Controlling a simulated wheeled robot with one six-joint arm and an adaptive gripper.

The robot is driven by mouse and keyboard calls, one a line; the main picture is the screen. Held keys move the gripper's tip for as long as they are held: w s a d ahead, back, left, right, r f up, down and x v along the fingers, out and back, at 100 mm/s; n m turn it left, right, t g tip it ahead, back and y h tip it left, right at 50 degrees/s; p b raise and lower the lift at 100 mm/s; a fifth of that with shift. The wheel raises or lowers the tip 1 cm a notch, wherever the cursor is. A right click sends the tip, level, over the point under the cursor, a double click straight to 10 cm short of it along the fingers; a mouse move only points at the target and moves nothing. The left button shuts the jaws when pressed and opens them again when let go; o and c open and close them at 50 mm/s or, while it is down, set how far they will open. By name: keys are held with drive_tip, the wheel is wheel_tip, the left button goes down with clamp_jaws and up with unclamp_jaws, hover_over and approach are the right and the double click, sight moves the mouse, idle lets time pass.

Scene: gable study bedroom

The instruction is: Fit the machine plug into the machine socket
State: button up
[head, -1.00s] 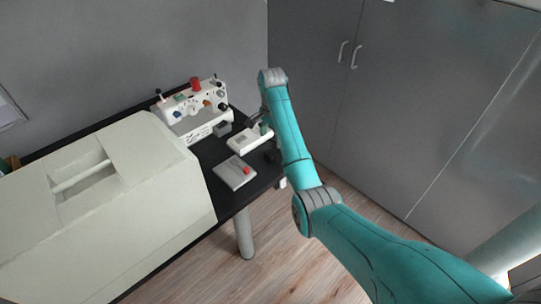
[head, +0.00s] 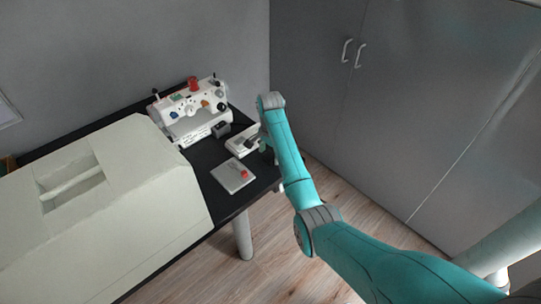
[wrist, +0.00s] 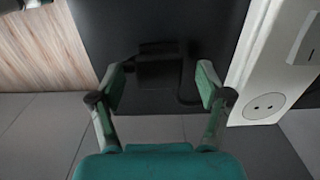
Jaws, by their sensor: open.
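A dark plug-like block (wrist: 158,72) with a black cable lies on the black table top in the wrist view, low in contrast; I take it for the machine plug. My gripper (wrist: 160,87) is open, with one green-padded finger on each side of the block in the picture; I cannot tell if they touch it. A round two-hole socket (wrist: 264,105) shows in a white box to the right of my gripper. In the head view my gripper (head: 257,144) is by the white box (head: 237,146), and the plug is not clearly visible.
A white sewing machine (head: 190,112) stands at the table's back. A large cream cover (head: 130,190) fills the table's left. Grey cabinet doors (head: 400,110) stand to the right.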

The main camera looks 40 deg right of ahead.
drive_tip(key=shift+a+f, duration=0.1)
drive_tip(key=shift+f, duration=0.6)
drive_tip(key=c, duration=1.2)
drive_tip(key=shift+o, duration=0.2)
drive_tip(key=shift+r, duration=0.1)
